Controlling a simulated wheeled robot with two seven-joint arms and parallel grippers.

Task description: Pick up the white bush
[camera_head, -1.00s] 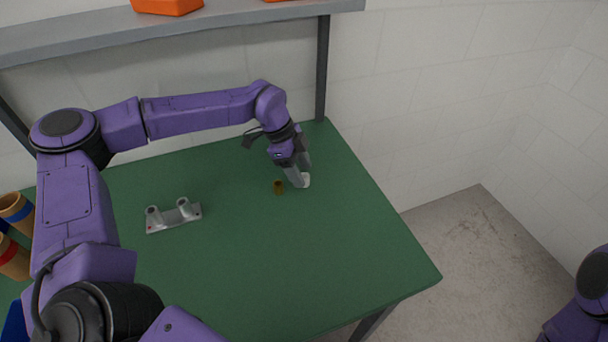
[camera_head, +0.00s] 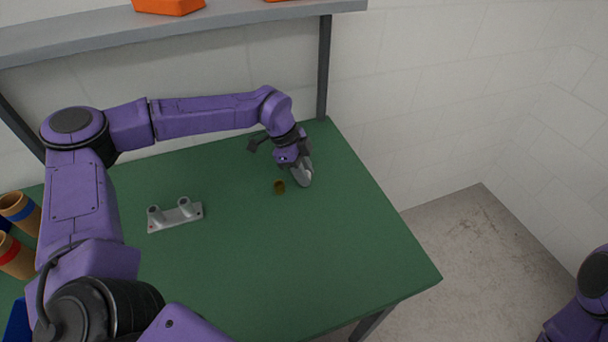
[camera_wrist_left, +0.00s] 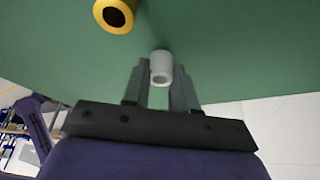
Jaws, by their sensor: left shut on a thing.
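The white bush (camera_wrist_left: 161,67) is a small hollow cylinder held between the fingertips of my left gripper (camera_wrist_left: 161,78) in the left wrist view. In the head view my left gripper (camera_head: 302,182) is low at the right part of the green table, and its fingers hide most of the bush. I cannot tell whether the bush still touches the table. My right gripper is out of view; only part of my right arm shows at the lower right edge.
A brass-coloured bush (camera_head: 279,187) stands just left of the left gripper; it also shows in the left wrist view (camera_wrist_left: 115,14). A grey bracket with two posts (camera_head: 175,215) lies further left on the green table (camera_head: 250,270). Cardboard tubes (camera_head: 17,210) stand at the left edge.

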